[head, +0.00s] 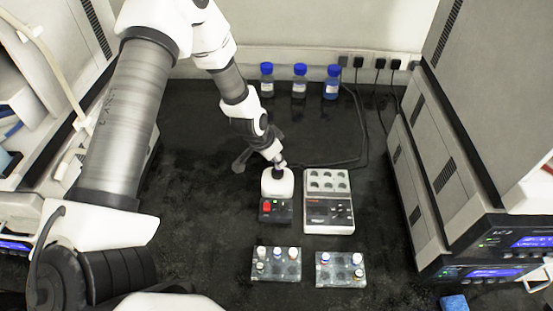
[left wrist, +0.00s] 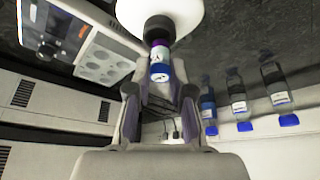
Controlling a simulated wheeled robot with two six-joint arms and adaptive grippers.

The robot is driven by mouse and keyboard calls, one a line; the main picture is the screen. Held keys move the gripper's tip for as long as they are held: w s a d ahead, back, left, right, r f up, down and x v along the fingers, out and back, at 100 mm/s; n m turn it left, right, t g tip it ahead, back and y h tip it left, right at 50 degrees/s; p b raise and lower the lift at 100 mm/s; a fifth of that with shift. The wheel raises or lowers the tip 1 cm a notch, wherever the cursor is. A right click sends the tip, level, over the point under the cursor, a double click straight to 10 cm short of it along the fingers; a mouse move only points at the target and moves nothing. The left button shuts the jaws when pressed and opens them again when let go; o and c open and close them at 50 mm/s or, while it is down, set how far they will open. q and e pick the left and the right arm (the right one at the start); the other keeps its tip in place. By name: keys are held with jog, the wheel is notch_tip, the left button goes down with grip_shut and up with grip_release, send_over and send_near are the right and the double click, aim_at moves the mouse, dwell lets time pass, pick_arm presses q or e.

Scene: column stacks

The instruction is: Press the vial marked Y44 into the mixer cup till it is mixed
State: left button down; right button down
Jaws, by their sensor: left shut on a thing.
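The mixer (head: 277,187) is a white rounded body on a dark base with a red switch, near the middle of the bench. Its dark cup (left wrist: 159,27) shows on the white top in the left wrist view. My left gripper (head: 278,163) is just above the cup, and its fingers show in the left wrist view (left wrist: 160,84). It is shut on a small vial (left wrist: 159,56) with a white label and blue cap. The vial's far end, by a purple band, is at the cup; I cannot tell how firmly it presses. The marking is not readable. My right gripper is out of view.
A white block unit (head: 343,228) with round wells stands right beside the mixer. Two vial racks (head: 261,276) (head: 329,279) with several vials are in front. Blue-capped bottles (head: 299,82) stand at the back wall. Instrument stacks flank the bench; the bench left of the mixer is clear.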

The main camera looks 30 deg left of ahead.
pick_arm(q)
jog(key=shift+s, duration=0.1)
dwell(0.3)
jog(key=shift+s+r+p, duration=0.15)
jog(key=shift+p, duration=0.25)
jog(key=shift+f+b, duration=0.5)
jog(key=shift+f, duration=0.1)
dwell(0.7)
jog(key=shift+f, duration=0.35)
jog(key=shift+f+b, duration=0.3)
jog(key=shift+b, duration=0.2)
dwell(0.4)
jog(key=shift+r, duration=0.15)
dwell(2.8)
notch_tip(320, 180, up, 6)
jog(key=p, duration=0.6)
